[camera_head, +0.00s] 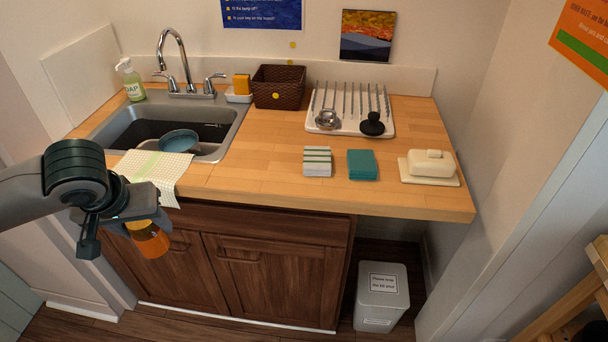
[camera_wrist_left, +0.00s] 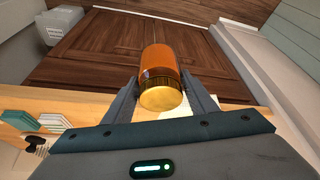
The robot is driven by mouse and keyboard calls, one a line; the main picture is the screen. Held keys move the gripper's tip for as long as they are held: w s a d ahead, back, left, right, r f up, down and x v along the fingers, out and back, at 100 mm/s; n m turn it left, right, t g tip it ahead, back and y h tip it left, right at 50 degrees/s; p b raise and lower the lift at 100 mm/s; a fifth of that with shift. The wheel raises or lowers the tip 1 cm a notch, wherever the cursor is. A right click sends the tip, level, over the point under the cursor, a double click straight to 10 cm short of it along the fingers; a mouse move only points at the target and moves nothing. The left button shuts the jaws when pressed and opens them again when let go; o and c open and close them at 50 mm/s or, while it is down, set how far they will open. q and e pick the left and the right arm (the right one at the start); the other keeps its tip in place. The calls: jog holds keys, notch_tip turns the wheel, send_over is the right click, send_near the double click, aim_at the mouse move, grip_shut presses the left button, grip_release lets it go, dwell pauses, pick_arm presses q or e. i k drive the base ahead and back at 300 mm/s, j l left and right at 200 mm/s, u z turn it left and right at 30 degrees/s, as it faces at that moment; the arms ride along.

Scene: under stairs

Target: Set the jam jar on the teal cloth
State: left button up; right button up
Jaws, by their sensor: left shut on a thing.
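The jam jar (camera_head: 150,242) is orange with a gold lid. My left gripper (camera_head: 135,220) is shut on it, in front of the counter's front edge at the left and below the sink. In the left wrist view the jar (camera_wrist_left: 160,65) sits between the two fingers of my left gripper (camera_wrist_left: 160,92), its gold lid toward the camera. The teal cloth (camera_head: 362,165) lies folded on the counter, right of a striped white and green cloth (camera_head: 317,162). Nothing lies on the teal cloth. My right gripper is not in view.
A butter dish (camera_head: 430,165) stands right of the teal cloth, and a drying rack (camera_head: 350,112) with utensils behind it. A checked towel (camera_head: 155,170) hangs over the counter edge by the sink (camera_head: 240,118). The counter left of the striped cloth is clear. A bin (camera_head: 382,298) stands below.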

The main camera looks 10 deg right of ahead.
aim_at(362, 152)
jog(key=k, duration=0.2)
jog(key=z, duration=1.25)
jog(key=i+j, duration=0.1)
jog(key=j, duration=0.7)
jog(key=i+j, duration=0.15)
jog(key=j, duration=0.25)
